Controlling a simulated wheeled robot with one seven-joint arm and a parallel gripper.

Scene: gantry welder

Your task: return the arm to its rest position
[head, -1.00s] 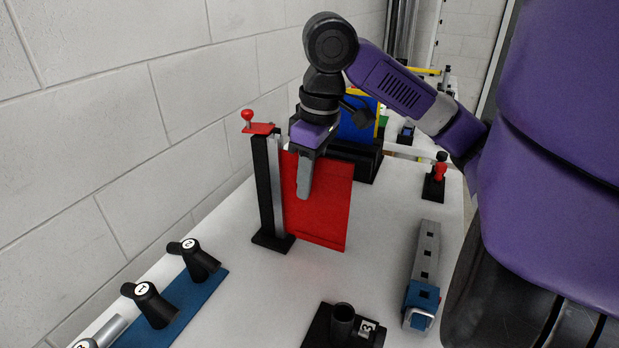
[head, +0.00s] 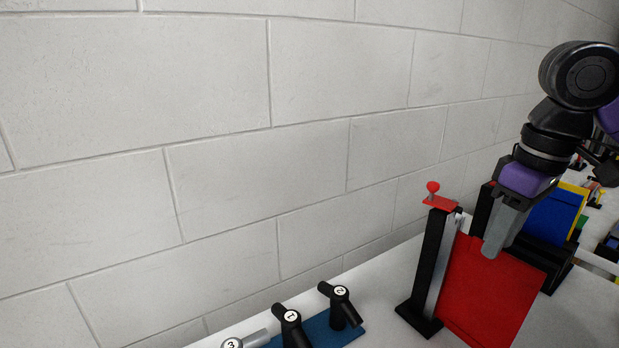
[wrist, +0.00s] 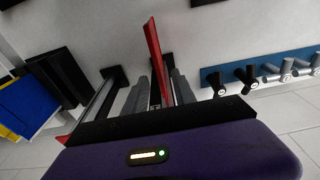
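My gripper (head: 502,228) is at the upper part of a red panel (head: 487,295), pointing down. The panel stands upright beside a black and grey post (head: 431,268). In the wrist view, my gripper (wrist: 161,92) is open, with one grey finger on each side of the red panel (wrist: 154,52), which shows nearly edge-on. Small gaps seem to show between fingers and panel. My arm is bent, with its wrist above the panel at the right of the head view. The rest of the arm is cut off by the picture edge.
A red knob (head: 432,188) tops the post. A blue and yellow panel (head: 553,216) stands in a black holder behind my gripper. Numbered black handles (head: 341,305) sit on a blue base (head: 349,332) at the bottom. A white block wall (head: 220,180) runs close along the left.

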